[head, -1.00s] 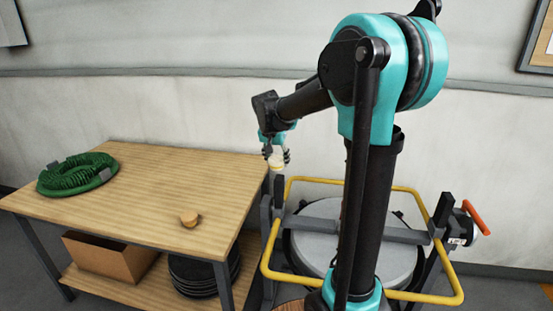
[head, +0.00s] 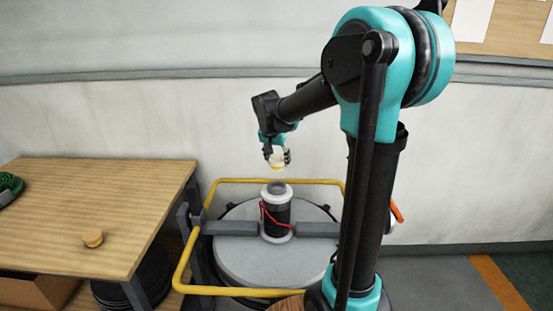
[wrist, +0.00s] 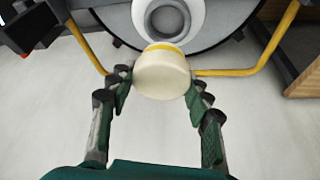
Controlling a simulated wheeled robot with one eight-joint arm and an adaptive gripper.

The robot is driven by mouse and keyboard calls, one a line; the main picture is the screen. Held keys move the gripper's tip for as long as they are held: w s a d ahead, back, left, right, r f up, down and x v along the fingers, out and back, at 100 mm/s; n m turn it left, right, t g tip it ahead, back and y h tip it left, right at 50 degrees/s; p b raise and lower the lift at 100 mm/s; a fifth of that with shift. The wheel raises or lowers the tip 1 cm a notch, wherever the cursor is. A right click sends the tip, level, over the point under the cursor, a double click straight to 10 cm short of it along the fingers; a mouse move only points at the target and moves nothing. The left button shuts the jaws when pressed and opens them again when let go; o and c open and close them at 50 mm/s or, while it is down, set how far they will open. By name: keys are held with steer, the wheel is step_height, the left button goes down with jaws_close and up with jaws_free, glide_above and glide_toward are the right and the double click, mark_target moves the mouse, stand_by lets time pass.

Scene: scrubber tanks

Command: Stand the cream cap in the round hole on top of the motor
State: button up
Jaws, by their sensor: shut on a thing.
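The cream cap (wrist: 162,73) is between the fingers of my gripper (wrist: 160,88), which is shut on it; a yellow band shows at its far end in the wrist view. In the head view my gripper (head: 275,152) holds the cap (head: 277,163) in the air above the motor, apart from it. The motor (head: 276,212) is a black cylinder with a pale top and base and a red wire, upright on the grey tank lid. In the wrist view the motor's round dark hole (wrist: 167,20) lies just beyond the cap.
A yellow tube frame (head: 185,262) surrounds the round grey tank lid (head: 240,262). Open floor lies at right.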

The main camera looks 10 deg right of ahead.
steer(key=shift+f, duration=2.8)
steer(key=shift+f, duration=1.35)
stand_by(0.3)
steer(key=o, duration=1)
steer(key=shift+o, duration=0.4)
steer(key=o, duration=0.5)
steer(key=shift+o, duration=0.2)
steer(key=shift+r, duration=3.55)
